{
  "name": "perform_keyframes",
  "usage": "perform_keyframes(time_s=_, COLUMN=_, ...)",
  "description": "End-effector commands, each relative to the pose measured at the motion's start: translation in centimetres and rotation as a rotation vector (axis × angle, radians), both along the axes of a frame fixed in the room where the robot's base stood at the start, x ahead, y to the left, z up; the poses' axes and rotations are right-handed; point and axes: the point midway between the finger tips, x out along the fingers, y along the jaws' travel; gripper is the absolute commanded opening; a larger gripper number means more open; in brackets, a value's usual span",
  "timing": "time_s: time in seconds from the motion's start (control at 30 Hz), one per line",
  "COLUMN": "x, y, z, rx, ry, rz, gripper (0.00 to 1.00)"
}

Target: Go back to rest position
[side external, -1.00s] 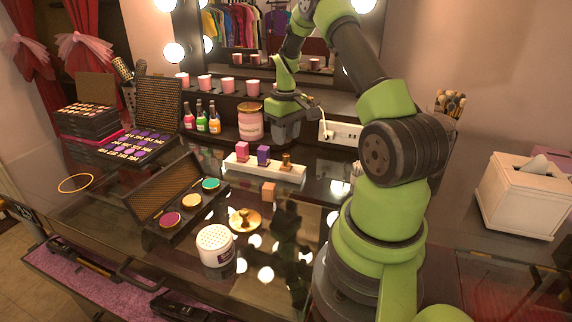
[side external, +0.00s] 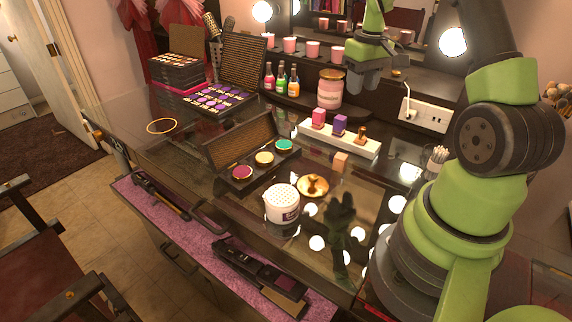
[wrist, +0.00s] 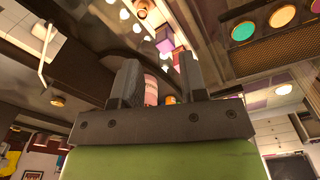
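My gripper (side external: 367,84) hangs in the air above the back of the glass table, to the right of a pink jar with a gold lid (side external: 330,88). In the wrist view its two dark fingers (wrist: 160,82) are apart with nothing held between them. The pink jar (wrist: 151,90) shows in the gap, beyond the fingers. A white tray (side external: 352,151) stands in front of and below my gripper, holding a pink bottle (side external: 319,116), a purple bottle (side external: 340,123) and a gold-topped bottle (side external: 361,133).
An open case with three coloured pots (side external: 243,160), a white perforated tub (side external: 282,203), a gold dish (side external: 313,186) and a small tan block (side external: 340,161) stand on the glass. Nail polish bottles (side external: 281,80) and a power strip (side external: 426,114) are near the mirror.

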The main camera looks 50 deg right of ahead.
Motion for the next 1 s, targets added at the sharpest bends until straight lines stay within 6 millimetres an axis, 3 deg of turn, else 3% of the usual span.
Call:
perform_keyframes(time_s=0.2, x=1.4, y=8.7, z=8.0, rx=-0.043, ry=-0.157, rz=0.021, gripper=0.39)
perform_keyframes(time_s=0.43, x=-1.7, y=18.2, z=13.4, rx=-0.013, ry=-0.339, rz=0.035, gripper=0.39)
perform_keyframes(time_s=0.6, x=-5.9, y=23.7, z=15.1, rx=0.055, ry=-0.466, rz=0.051, gripper=0.39)
perform_keyframes(time_s=0.7, x=-8.2, y=25.7, z=15.2, rx=0.103, ry=-0.523, rz=0.058, gripper=0.39)
perform_keyframes(time_s=0.83, x=-10.4, y=27.2, z=14.9, rx=0.153, ry=-0.569, rz=0.062, gripper=0.39)
perform_keyframes(time_s=1.0, x=-11.4, y=27.8, z=14.6, rx=0.181, ry=-0.589, rz=0.061, gripper=0.39)
